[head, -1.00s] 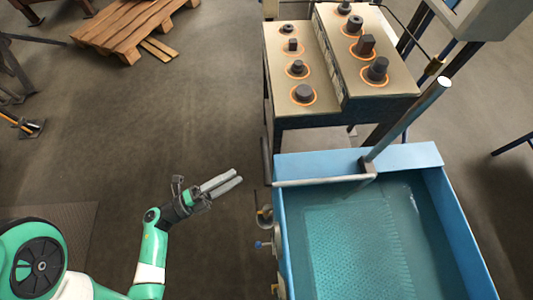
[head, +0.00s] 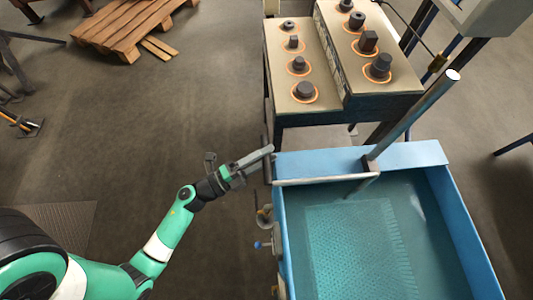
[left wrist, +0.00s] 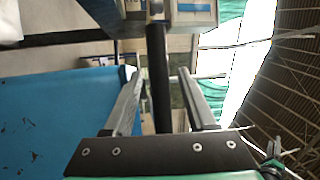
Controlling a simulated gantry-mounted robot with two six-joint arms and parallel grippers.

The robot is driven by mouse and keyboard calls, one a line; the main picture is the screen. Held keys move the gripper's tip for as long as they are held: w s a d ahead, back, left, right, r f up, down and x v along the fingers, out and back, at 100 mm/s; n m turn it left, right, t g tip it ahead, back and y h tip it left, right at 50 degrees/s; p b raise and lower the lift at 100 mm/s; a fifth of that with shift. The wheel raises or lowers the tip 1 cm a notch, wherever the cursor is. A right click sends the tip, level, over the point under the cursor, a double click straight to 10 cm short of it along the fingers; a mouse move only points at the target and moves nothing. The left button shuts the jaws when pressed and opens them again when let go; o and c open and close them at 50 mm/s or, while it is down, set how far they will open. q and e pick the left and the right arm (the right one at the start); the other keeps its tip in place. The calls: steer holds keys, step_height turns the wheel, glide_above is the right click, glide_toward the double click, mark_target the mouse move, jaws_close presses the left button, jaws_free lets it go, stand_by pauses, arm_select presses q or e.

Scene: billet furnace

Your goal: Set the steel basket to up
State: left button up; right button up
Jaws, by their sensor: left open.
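The steel basket (head: 360,250) is a perforated panel lying under the liquid in the blue tank (head: 420,155). A grey rod (head: 320,181) runs across the tank's back end, from a slanted post (head: 412,118) to a grip (head: 267,168) outside the left wall. My left gripper (head: 268,151) is open near that grip. In the left wrist view, a dark upright bar (left wrist: 158,80) appears between the two open fingers (left wrist: 162,85); whether they touch it is unclear. My right gripper is out of view.
A stepped bench (head: 345,75) with several dark metal pieces on orange-ringed spots stands behind the tank. Valves (head: 264,245) stick out from the tank's left side. A wooden pallet (head: 130,25) lies at the back left.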

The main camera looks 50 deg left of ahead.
arm_select(q)
steer(key=shift+w, duration=0.15)
jaws_close()
stand_by(1.4)
